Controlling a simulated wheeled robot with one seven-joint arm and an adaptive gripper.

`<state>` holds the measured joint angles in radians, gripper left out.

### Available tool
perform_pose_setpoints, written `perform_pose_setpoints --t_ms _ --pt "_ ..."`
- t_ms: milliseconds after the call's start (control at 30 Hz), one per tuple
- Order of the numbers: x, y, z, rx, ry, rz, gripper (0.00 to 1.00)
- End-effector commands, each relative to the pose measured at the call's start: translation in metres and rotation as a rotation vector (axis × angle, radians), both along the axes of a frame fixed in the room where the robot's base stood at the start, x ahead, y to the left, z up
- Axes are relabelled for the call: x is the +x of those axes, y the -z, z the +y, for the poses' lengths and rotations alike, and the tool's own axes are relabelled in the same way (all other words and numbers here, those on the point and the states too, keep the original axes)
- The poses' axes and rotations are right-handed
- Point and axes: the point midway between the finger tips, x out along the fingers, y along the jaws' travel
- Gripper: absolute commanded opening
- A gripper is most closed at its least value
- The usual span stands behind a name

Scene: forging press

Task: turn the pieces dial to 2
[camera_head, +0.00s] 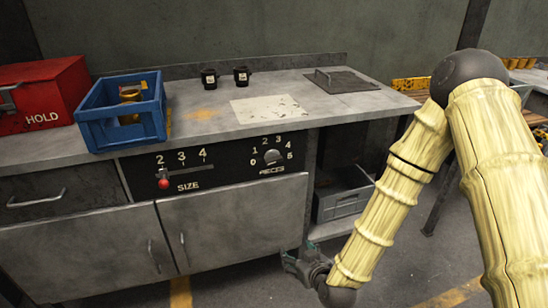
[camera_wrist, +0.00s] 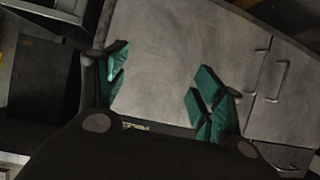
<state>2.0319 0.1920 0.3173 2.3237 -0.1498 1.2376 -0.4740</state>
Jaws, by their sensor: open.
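The pieces dial (camera_head: 272,157) is a dark round knob on the black front panel of the bench, ringed by numbers 0 to 5. Its pointer is too small to read with certainty. My gripper (camera_head: 292,262) is low in front of the cabinet, below and slightly right of the dial, and well apart from it. In the wrist view my gripper (camera_wrist: 160,85) has its green-padded fingers spread, with nothing between them, facing a grey cabinet door (camera_wrist: 180,60). The dial does not show in the wrist view.
Left of the dial is the size slider with a red knob (camera_head: 163,183). The bench top (camera_head: 215,125) holds a blue crate (camera_head: 100,128), a red box (camera_head: 45,95) and two black cups (camera_head: 209,78). A grey bin (camera_head: 342,203) sits on the open shelf at right.

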Motion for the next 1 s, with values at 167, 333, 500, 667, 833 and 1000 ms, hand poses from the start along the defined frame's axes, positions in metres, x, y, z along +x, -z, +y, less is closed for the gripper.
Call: perform_pose_setpoints --t_ms 167,333,500,667,833,1000 --pt "0.061 -0.123 0.026 0.014 -0.008 -0.318 0.68" --pt "0.083 -0.186 0.035 0.014 0.005 -0.478 0.68" --pt "0.091 -0.201 0.039 0.014 0.008 -0.52 0.68" --pt "0.108 -0.201 0.044 0.013 0.009 -0.52 0.68" --pt "0.135 -0.2 0.052 0.014 0.01 -0.52 0.68" --pt "0.16 -0.2 0.06 0.013 0.009 -0.518 0.68"
